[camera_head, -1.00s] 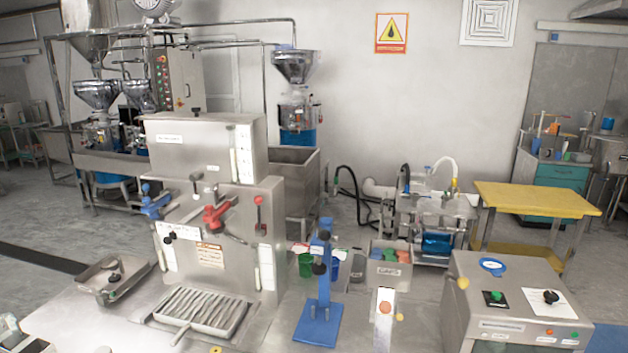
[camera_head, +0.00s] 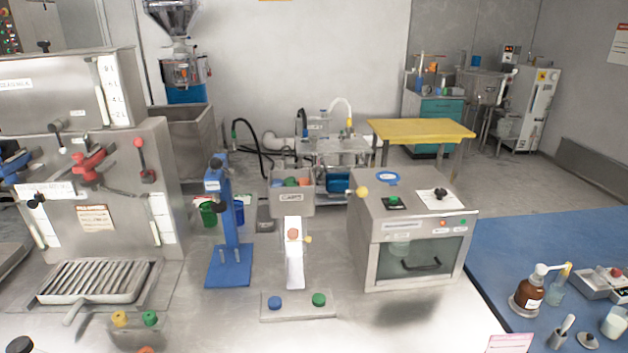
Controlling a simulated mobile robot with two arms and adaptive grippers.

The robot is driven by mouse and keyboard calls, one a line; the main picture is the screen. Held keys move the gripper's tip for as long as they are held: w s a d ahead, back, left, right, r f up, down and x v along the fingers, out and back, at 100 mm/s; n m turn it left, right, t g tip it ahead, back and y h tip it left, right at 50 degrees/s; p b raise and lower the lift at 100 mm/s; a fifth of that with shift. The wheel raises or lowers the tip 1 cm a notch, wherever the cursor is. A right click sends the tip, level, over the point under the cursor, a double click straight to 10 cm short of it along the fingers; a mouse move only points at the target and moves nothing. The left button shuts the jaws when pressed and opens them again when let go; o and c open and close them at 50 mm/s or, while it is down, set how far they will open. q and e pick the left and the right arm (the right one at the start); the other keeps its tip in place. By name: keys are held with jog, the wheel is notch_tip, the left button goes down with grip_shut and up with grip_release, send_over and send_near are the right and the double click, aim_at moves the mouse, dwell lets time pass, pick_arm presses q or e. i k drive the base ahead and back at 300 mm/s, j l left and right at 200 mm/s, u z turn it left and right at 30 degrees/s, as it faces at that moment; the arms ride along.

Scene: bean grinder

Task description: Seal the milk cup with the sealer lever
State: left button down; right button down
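Neither of my grippers shows in the head view. I cannot tell for certain which thing is the sealer lever. A blue upright stand (camera_head: 229,232) with a dark knob stands on the metal counter. A white upright piece with an orange round mark (camera_head: 293,262) stands behind a plate with a blue and a green button (camera_head: 298,305). A steel box (camera_head: 366,246) has a dark-handled glass door, and a pale shape shows dimly behind the glass. A small whitish cup (camera_head: 613,323) stands at the far right; I cannot tell if it is the milk cup.
A steel machine (camera_head: 120,207) with red, blue and black handles stands left, above a ribbed tray (camera_head: 98,281). A bin marked CAPS (camera_head: 292,200) stands behind the white piece. A blue surface (camera_head: 530,255) at right holds a brown pump bottle (camera_head: 529,296) and small containers.

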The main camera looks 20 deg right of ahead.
aim_at(362, 191)
jog(key=k+l+u, duration=0.1)
jog(key=l+u, duration=0.2)
jog(key=k+l+u, duration=0.15)
jog(key=l+u, duration=0.2)
jog(key=l, duration=0.15)
jog(key=k+l+u, duration=0.15)
jog(key=l+u, duration=0.15)
jog(key=k+l+u, duration=0.3)
jog(key=i+l, duration=0.05)
jog(key=l, duration=0.05)
